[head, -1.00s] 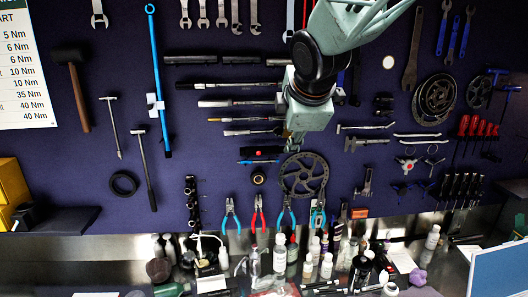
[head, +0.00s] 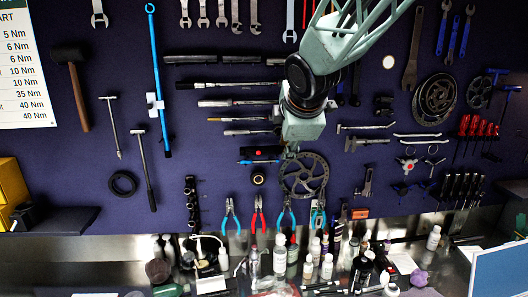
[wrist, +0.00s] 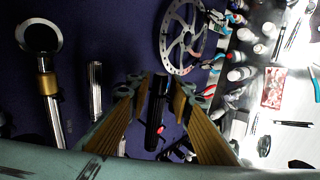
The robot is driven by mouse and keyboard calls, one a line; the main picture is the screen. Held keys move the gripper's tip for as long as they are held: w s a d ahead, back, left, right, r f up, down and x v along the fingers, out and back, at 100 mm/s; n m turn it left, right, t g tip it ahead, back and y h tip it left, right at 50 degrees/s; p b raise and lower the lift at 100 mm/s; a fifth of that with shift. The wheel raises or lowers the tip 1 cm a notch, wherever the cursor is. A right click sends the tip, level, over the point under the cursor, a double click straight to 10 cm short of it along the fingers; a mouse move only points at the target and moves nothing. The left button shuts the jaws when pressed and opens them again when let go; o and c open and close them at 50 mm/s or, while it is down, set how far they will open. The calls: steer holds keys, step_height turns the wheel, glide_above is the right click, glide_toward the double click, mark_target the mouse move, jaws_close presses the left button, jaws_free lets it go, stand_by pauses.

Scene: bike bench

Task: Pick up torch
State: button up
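The torch (head: 262,152) is a dark cylinder with a red spot, lying roughly level on the purple tool wall in the head view. In the wrist view the black torch (wrist: 154,112) stands upright in the picture between the two fingers of my gripper (wrist: 156,90). The fingers are apart, with a visible gap on each side of the torch. In the head view my gripper (head: 291,148) is at the torch's right end, and the wrist block partly hides the fingers. Whether a finger touches the torch, I cannot tell.
A brake rotor (head: 303,176) hangs just below and right of my gripper. A blue slim tool (head: 258,162) lies close under the torch. Torque wrenches (head: 240,120) hang above it. Pliers (head: 260,215) hang below, and bottles (head: 293,250) crowd the bench.

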steer(key=shift+c, duration=0.3)
steer(key=c, duration=0.6)
steer(key=shift+r, duration=0.15)
steer(key=s+d, duration=0.1)
steer(key=s, duration=0.8)
steer(key=s+d+r+b, duration=0.1)
steer(key=s+d, duration=0.1)
steer(key=s, duration=0.6)
steer(key=shift+s+d, duration=0.25)
steer(key=shift+s, duration=0.1)
stand_by(0.5)
